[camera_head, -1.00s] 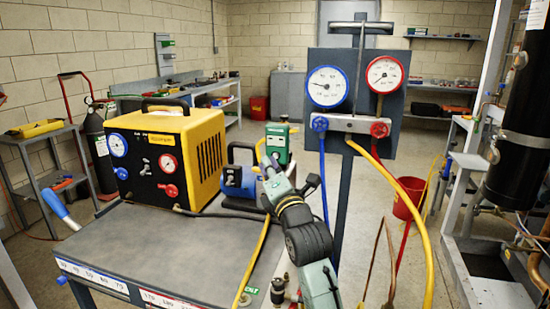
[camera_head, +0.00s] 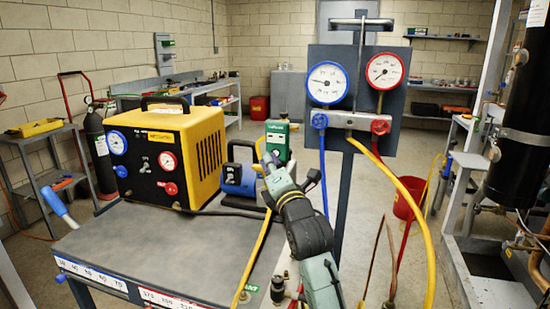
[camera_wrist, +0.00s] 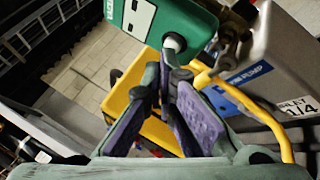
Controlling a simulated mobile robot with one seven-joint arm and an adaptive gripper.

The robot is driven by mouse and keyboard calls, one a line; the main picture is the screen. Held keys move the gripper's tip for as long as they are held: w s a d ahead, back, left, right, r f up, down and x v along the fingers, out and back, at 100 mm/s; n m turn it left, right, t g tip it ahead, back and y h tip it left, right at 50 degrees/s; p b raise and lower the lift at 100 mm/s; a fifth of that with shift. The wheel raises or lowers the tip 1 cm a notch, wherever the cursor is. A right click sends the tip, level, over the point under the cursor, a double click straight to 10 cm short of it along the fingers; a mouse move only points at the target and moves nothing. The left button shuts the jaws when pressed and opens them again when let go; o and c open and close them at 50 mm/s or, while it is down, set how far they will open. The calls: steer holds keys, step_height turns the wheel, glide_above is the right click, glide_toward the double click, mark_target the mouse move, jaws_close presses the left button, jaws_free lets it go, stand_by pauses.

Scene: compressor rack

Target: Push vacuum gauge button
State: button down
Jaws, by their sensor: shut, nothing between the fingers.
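The vacuum gauge is a green box (camera_head: 278,140) standing at the back of the cart, beside the blue pump. It also shows at the top of the wrist view (camera_wrist: 190,18), with a white display panel and a pale round fitting on its lower side. I cannot tell surely which part is its button. My gripper (camera_head: 268,161) is in front of the gauge and partly hides its lower part. In the wrist view my gripper (camera_wrist: 166,72) is shut and empty, its purple-padded fingertips close below the round fitting. Whether they touch is unclear.
The blue-and-grey pump (camera_head: 238,180) stands close left of my gripper. A yellow-black machine (camera_head: 205,150) sits further left on the grey cart (camera_head: 150,250). A manifold panel (camera_head: 350,62) with two gauges and hoses stands right. A yellow hose (camera_wrist: 240,92) passes close to my fingers.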

steer(key=shift+w, duration=0.15)
stand_by(0.4)
steer(key=shift+s+a+b, duration=0.15)
steer(key=shift+s+b, duration=0.35)
steer(key=s+a+b, duration=0.1)
steer(key=s+b, duration=0.1)
steer(key=s, duration=0.3)
steer(key=shift+s+a, duration=0.4)
steer(key=shift+f, duration=0.1)
stand_by(1.1)
